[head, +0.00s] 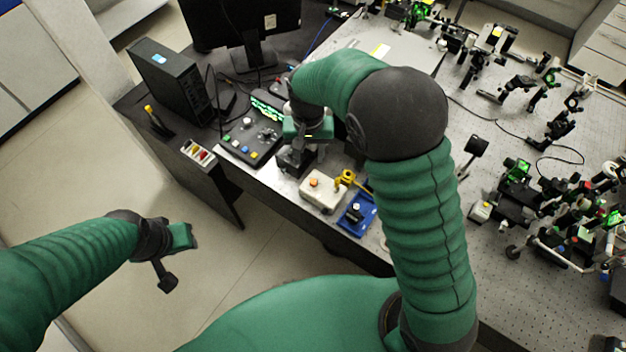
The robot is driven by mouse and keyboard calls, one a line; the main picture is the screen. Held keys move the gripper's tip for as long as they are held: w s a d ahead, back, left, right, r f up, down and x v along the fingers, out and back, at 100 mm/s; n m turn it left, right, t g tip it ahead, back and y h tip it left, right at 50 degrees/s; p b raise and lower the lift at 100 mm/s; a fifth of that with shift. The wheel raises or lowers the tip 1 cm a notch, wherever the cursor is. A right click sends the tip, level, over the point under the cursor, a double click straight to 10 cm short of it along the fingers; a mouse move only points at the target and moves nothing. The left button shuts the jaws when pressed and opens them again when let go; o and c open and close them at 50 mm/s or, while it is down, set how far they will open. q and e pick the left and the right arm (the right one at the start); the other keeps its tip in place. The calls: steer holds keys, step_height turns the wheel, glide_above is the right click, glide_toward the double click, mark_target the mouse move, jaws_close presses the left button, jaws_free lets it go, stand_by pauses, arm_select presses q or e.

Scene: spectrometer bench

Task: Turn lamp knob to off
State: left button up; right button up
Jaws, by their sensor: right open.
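A black control box (240,147) with a lit green display, round knobs (266,134) and coloured buttons sits at the near left edge of the bench. I cannot tell which of its knobs is the lamp knob. My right gripper (296,158) is open, pointing down just right of this box, and hides part of the bench behind it. I see no contact with a knob. My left gripper (178,260) hangs over the floor at the lower left, away from the bench. Its finger opening does not show clearly.
A white box with an orange button (316,183) and a blue device (358,220) stand right of my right gripper. A black computer tower (170,82) and a monitor (240,25) stand at the back left. Optical mounts crowd the bench's right side.

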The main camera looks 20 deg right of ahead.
glide_toward(314, 181)
steer(key=shift+w+a+f+p, duration=0.1)
steer(key=shift+w+a+p, duration=0.1)
steer(key=shift+a+p, duration=0.35)
steer(key=f, duration=0.2)
steer(key=d+f+p, duration=0.1)
steer(key=f, duration=0.5)
steer(key=shift+s+d, duration=0.2)
steer(key=shift+d, duration=0.15)
steer(key=shift+w+a+f, duration=0.15)
steer(key=shift+a+f, duration=0.1)
steer(key=shift+a, duration=0.45)
steer(key=shift+c, duration=0.5)
steer(key=shift+a+r, duration=0.1)
steer(key=shift+c, duration=2.5)
arm_select(q)
steer(key=shift+d+r, duration=0.25)
steer(key=shift+r, duration=0.55)
steer(key=shift+d+r, duration=0.2)
steer(key=shift+r, duration=0.55)
arm_select(e)
steer(key=shift+d, duration=0.55)
jaws_close()
